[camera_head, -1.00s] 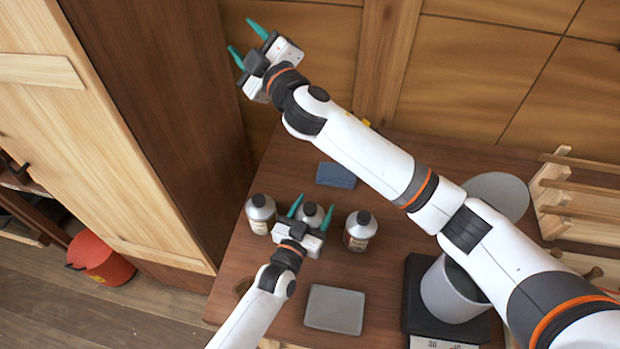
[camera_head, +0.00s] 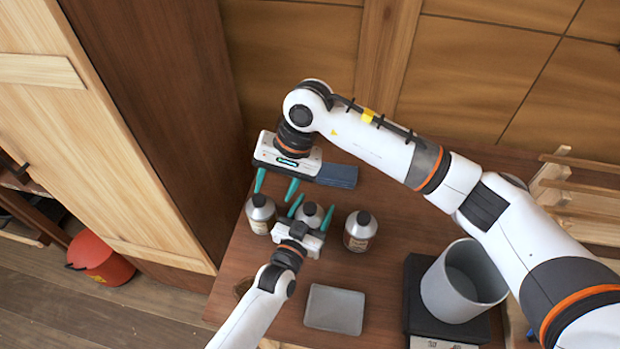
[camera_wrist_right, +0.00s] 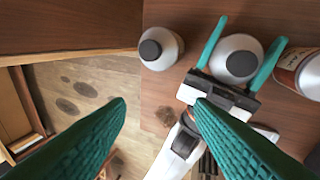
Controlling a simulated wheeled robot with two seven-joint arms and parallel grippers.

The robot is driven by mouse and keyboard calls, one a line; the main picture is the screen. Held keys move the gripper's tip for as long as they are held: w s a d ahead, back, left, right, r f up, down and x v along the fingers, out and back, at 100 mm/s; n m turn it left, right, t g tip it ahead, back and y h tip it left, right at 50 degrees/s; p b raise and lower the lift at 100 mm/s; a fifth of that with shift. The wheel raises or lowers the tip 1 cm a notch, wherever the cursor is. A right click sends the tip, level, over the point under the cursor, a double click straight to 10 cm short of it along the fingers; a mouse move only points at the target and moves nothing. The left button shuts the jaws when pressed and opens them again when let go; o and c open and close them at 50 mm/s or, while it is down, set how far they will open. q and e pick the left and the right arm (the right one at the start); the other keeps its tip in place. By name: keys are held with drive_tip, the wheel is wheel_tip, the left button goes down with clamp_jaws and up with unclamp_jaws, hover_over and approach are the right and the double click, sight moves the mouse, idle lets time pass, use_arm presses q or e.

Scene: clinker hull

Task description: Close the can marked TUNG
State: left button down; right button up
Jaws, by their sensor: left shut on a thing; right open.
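My left gripper (camera_head: 310,211) is shut around the middle can, one finger on each side. My right gripper (camera_head: 274,191) is open and empty, pointing down above and behind the left and middle cans. The right wrist view shows the left can (camera_wrist_right: 161,48), middle can (camera_wrist_right: 237,62) and right can (camera_wrist_right: 304,73) beyond my open fingers.
A blue block (camera_head: 337,176) lies behind the cans, beside my right gripper. A grey tray (camera_head: 335,309) lies in front. A large grey pot (camera_head: 450,290) stands on a dark scale (camera_head: 415,322) at right. A tall wooden cabinet (camera_head: 150,120) rises at left.

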sight(310, 207)
drive_tip(key=d+n+h, duration=0.1)
drive_tip(key=d, duration=0.1)
drive_tip(key=w+d+n+h, duration=0.1)
drive_tip(key=d, duration=0.1)
drive_tip(key=d+f+n+t+h, duration=0.1)
drive_tip(key=d+h, duration=0.1)
drive_tip(key=shift+w+d, duration=0.35)
drive_tip(key=shift+w, duration=0.05)
drive_tip(key=shift+f, duration=4.05)
